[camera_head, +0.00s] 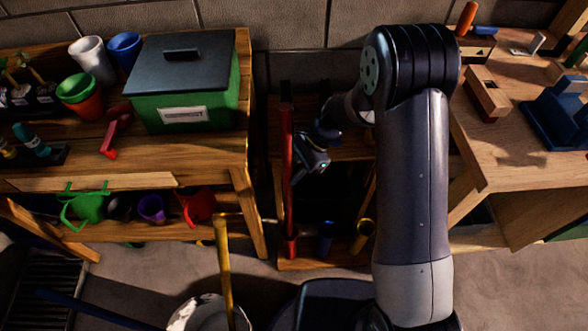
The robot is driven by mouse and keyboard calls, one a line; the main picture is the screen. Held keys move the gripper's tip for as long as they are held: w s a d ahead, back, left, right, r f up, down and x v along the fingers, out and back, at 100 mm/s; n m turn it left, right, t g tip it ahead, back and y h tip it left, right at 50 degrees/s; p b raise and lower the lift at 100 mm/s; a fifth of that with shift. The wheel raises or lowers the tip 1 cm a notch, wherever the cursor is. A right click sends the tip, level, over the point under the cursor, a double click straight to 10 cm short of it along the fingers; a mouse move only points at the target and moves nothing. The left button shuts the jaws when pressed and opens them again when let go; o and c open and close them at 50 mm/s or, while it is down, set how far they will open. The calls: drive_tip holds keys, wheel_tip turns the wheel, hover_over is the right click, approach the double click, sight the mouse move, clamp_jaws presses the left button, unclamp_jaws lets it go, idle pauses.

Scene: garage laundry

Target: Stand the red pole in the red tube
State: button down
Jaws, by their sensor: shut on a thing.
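The red pole (287,135) is upright in the middle of the view, between the two wooden tables. My gripper (294,172) is at the pole's middle and is shut on it. The red tube (291,246) stands on a low wooden rack below, at the left end of a row. The pole's lower end meets the mouth of the red tube in this view. I cannot tell whether it is inside the tube, above it or just behind it. The fingertips are small and dark.
A blue tube (326,236) and a yellow tube (364,234) stand right of the red one. A yellow pole (224,265) leans in a white bucket (200,315). A blue pole (95,310) lies lower left. Tables with a compost box (187,85) and wooden blocks flank the rack.

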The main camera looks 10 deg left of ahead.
drive_tip(key=shift+f, duration=0.3)
wheel_tip(320, 180, down, 12)
drive_tip(key=b, duration=0.8)
drive_tip(key=shift+r, duration=0.2)
drive_tip(key=c, duration=1.1)
unclamp_jaws()
drive_tip(key=shift+r, duration=0.15)
drive_tip(key=shift+c, duration=0.2)
drive_tip(key=shift+r, duration=0.1)
drive_tip(key=p+v, duration=0.1)
drive_tip(key=v, duration=0.9)
drive_tip(key=shift+w+d+r, duration=0.15)
drive_tip(key=shift+d+r, duration=0.05)
